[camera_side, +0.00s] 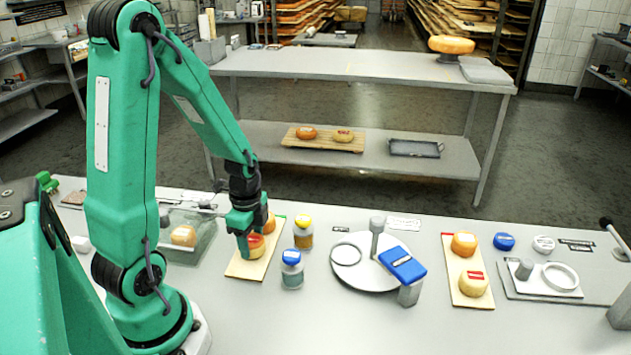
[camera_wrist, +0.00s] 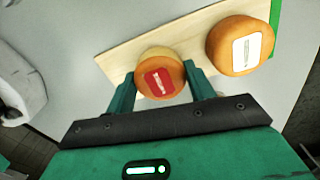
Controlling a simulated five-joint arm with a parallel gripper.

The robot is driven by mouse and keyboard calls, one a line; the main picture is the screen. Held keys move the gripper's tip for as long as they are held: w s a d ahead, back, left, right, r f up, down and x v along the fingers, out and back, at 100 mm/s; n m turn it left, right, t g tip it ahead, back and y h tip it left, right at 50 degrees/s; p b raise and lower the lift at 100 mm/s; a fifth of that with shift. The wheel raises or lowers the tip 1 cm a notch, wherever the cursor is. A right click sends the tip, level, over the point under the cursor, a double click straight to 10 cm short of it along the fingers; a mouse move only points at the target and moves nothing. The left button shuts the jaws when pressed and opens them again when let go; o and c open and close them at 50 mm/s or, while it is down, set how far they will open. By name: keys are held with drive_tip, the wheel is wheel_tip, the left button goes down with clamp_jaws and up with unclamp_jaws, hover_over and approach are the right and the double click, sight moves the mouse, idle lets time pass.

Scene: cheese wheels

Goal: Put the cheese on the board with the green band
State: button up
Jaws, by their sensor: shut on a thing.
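A pale wooden board (camera_side: 240,269) lies flat on the table beside my arm, with a green band at its far end; the band (camera_wrist: 275,14) shows at the right in the wrist view. A round orange-yellow cheese with a red label (camera_side: 256,246) is between the fingers of my gripper (camera_side: 248,250), which is shut on it. In the wrist view this cheese (camera_wrist: 159,80) is over the board (camera_wrist: 118,60); I cannot tell whether it touches the wood. A second orange cheese with a white label (camera_wrist: 240,46) sits near the green band, partly hidden by my gripper in the side view.
Two jars, yellow-lidded (camera_side: 303,232) and blue-lidded (camera_side: 292,270), stand just right of the board. Further right are a round plate stand (camera_side: 365,278) with a blue device (camera_side: 402,265), and a red-banded board (camera_side: 470,300) with two cheeses. A glass-like tray (camera_side: 180,252) lies left.

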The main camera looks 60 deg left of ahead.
sight(251, 239)
drive_tip(key=shift+f, duration=0.1)
drive_tip(key=o, duration=1.1)
drive_tip(key=shift+r, duration=6.15)
